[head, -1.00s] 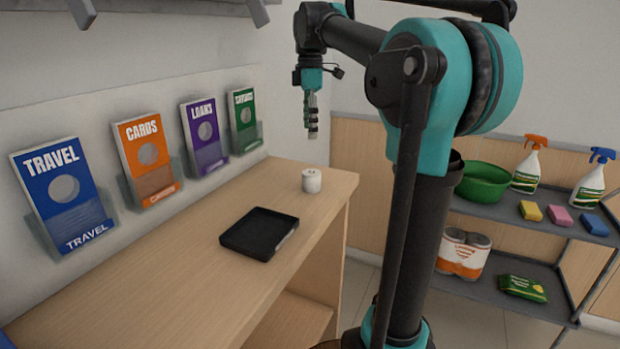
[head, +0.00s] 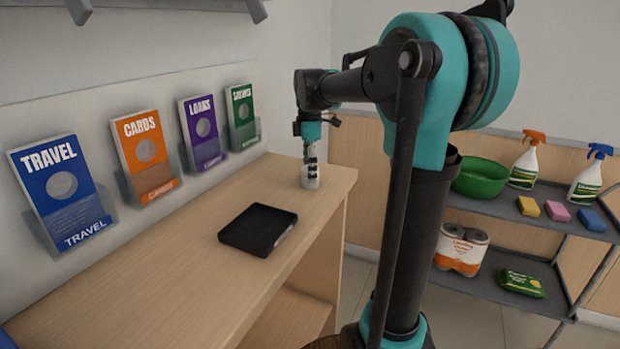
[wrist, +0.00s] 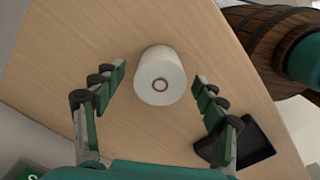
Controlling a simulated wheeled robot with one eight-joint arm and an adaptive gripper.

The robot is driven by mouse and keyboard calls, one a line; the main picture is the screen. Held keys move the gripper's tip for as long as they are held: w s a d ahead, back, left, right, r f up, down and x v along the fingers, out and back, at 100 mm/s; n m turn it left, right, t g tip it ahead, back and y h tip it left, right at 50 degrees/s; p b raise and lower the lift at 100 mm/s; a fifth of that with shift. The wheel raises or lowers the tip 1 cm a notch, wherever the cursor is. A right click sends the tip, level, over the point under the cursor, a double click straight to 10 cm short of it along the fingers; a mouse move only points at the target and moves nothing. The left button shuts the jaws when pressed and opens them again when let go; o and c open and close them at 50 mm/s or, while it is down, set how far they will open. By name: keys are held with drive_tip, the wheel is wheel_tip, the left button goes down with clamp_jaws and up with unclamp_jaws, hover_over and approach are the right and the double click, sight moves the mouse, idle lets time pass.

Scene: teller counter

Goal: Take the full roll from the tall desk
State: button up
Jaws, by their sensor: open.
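A small white paper roll (head: 309,179) stands upright on the wooden desk (head: 180,250), near its far right end. In the wrist view the roll (wrist: 160,78) shows its round end with a small core hole. My gripper (head: 311,158) points down just over the roll, its fingertips overlapping the roll's top in the head view. In the wrist view my gripper (wrist: 160,82) is open, with one finger on each side of the roll and a visible gap on both sides.
A black tray (head: 258,229) lies on the desk nearer the front. Leaflet holders, such as the purple loans one (head: 202,133), line the back panel. A grey shelf (head: 500,208) with a green bowl (head: 481,177) and spray bottles stands to the right.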

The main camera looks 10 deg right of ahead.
drive_tip(key=shift+f, duration=0.9)
drive_tip(key=c, duration=1.3)
drive_tip(key=shift+r, duration=0.1)
drive_tip(key=shift+c, duration=0.2)
